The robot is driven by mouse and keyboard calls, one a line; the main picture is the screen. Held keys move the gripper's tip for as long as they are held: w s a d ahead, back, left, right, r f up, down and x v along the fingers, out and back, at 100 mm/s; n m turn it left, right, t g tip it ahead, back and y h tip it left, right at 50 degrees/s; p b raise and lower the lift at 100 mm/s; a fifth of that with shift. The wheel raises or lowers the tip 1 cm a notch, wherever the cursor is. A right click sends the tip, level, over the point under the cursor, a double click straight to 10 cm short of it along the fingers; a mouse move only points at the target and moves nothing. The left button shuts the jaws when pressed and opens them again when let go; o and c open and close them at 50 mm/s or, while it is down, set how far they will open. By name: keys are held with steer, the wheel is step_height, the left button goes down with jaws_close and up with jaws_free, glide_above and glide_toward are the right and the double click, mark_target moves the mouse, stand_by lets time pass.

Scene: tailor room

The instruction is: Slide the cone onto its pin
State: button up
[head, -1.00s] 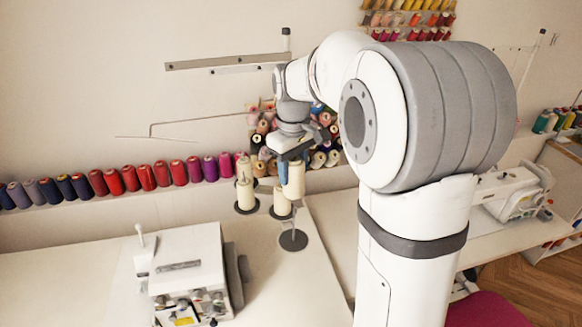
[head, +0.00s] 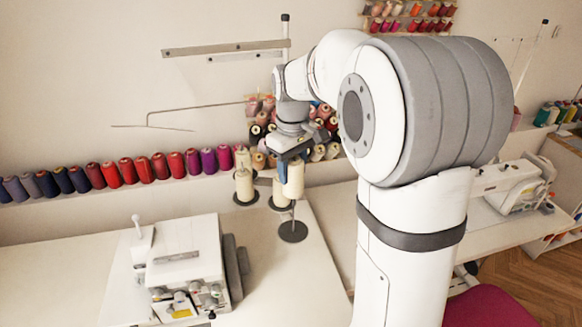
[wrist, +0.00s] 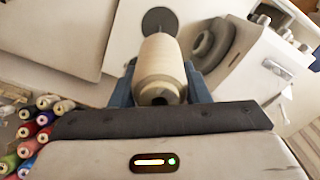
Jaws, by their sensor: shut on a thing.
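A cream thread cone (head: 292,181) is held upright between the blue fingers of my gripper (head: 291,159), which is shut on it. In the head view, the cone hangs over a dark round base (head: 293,232) with a thin pin (head: 293,212), part of which shows below the cone. Whether the pin tip is inside the cone cannot be told. In the wrist view, the cone (wrist: 162,62) shows its open top hole towards me, and the dark base (wrist: 160,20) lies beyond its far end. The pin is hidden there.
Two other cream cones stand on dark bases to the left (head: 244,186) and behind (head: 280,192). A white overlock machine (head: 186,262) sits at the front left. Coloured spools (head: 145,170) line the wall. A long thread-guide rod (head: 225,47) and post rise behind.

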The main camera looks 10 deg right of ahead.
steer(key=shift+f+b, duration=0.8)
steer(key=shift+f, duration=0.45)
steer(key=shift+f+b, duration=3.8)
steer(key=shift+f, duration=1.75)
steer(key=shift+s+f, duration=0.1)
steer(key=shift+f, duration=0.15)
steer(key=shift+f, duration=0.1)
